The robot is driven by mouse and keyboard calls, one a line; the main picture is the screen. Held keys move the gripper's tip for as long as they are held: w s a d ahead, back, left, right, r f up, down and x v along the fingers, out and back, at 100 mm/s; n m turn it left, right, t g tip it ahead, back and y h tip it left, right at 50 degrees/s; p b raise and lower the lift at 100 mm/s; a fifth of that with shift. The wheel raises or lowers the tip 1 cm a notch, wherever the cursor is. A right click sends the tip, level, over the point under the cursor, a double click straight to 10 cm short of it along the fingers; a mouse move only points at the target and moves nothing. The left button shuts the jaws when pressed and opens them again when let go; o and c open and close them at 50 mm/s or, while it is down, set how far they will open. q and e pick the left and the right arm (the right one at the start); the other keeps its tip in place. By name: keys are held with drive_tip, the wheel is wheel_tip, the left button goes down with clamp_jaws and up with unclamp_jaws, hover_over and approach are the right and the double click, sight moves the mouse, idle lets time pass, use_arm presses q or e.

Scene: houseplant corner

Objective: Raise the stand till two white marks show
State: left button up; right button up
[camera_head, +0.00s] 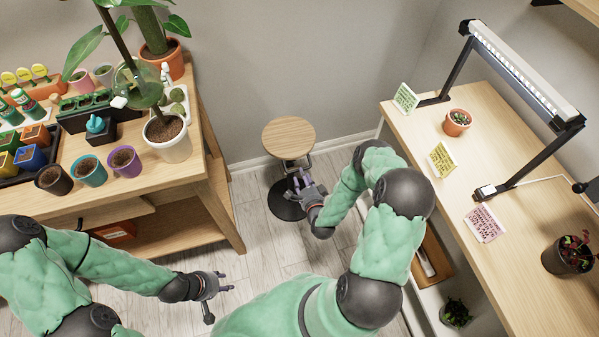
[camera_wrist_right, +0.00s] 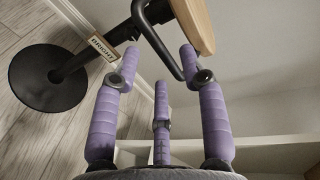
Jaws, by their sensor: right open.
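The stand (camera_head: 288,137) has a round wooden top, a dark post and a round black base, and stands on the floor between the two tables. In the right wrist view its wooden top (camera_wrist_right: 196,24) is at the upper edge, with a black bent handle (camera_wrist_right: 152,36) under it and a tag reading "BRIGHT" on the post. My right gripper (camera_head: 297,182) is open just below the top, its purple fingers (camera_wrist_right: 158,65) apart and near the handle. I cannot make out white marks on the post. My left gripper (camera_head: 220,287) is open and empty over the floor at lower left.
The left wooden table (camera_head: 190,165) holds pots, small bottles and a tall plant in a white pot (camera_head: 170,142). The right desk (camera_head: 500,255) carries a lamp (camera_head: 525,70), cards and small plants. Open floor lies around the stand's base.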

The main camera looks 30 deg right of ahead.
drive_tip(key=shift+b+x, duration=0.6)
drive_tip(key=shift+x, duration=1.6)
clamp_jaws()
